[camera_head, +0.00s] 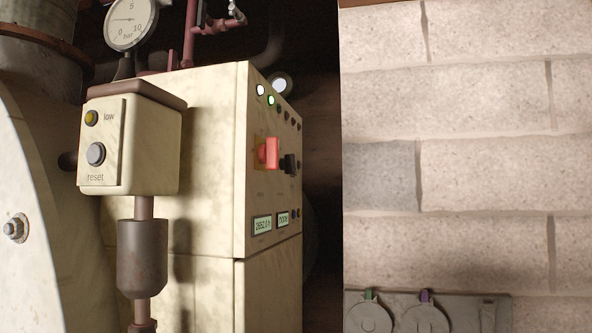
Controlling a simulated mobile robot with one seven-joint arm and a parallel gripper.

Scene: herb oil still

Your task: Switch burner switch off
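A cream control cabinet (210,140) stands left of centre, its panel side turned obliquely to the right. On that panel is a red switch handle (268,153) on a yellow plate. A smaller black switch (290,164) sits just right of it. The red handle looks upright, but the slant hides its exact setting. I cannot read which of the two is labelled as the burner switch. Above them is a row of small lamps, with a white one (260,90) and a green one (271,100) lit. My gripper is not in view.
A low/reset box (130,145) with a yellow lamp and a grey button stands in front of the cabinet. A pressure gauge (130,22) is above it. Two lit displays (262,225) sit low on the panel.

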